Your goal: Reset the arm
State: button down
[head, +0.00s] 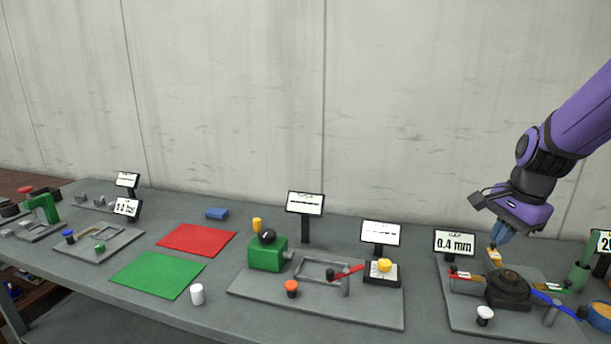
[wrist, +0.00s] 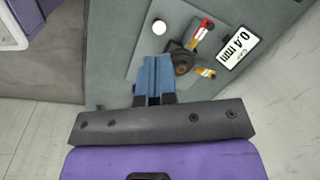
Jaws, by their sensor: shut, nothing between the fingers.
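My purple arm comes in from the upper right in the head view. My gripper (head: 503,232) points down above the right-hand station and holds nothing. Its blue fingers (wrist: 153,75) lie side by side, closed together, in the wrist view. Below it is a grey plate (head: 462,317) with a dark round screw jack (head: 508,288), a white button (head: 485,313) and a sign reading 0.4 mm (head: 455,243). The jack (wrist: 181,66), the white button (wrist: 159,27) and the sign (wrist: 239,48) also show in the wrist view. The fingers appear above the station; any contact is not visible.
A plate with a green block (head: 267,254), a red lever (head: 348,272) and an orange button (head: 291,287) stands left of the station. A pale wall (head: 230,100) stands behind the table.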

jog(key=s+a+r+n+t, duration=0.1)
jog(key=s+a+r+n, duration=0.1)
jog(key=s, duration=0.4)
jog(key=s+a+r+n+t, duration=0.1)
jog(key=s+a+r+n, duration=0.2)
jog(key=s+r+n, duration=0.2)
jog(key=s+a+r+n+t, duration=0.1)
jog(key=s+a+r+n, duration=0.2)
jog(key=s+n, duration=0.4)
jog(key=shift+s+a+r+h, duration=0.35)
jog(key=shift+s+r, duration=0.4)
jog(key=shift+s, duration=0.5)
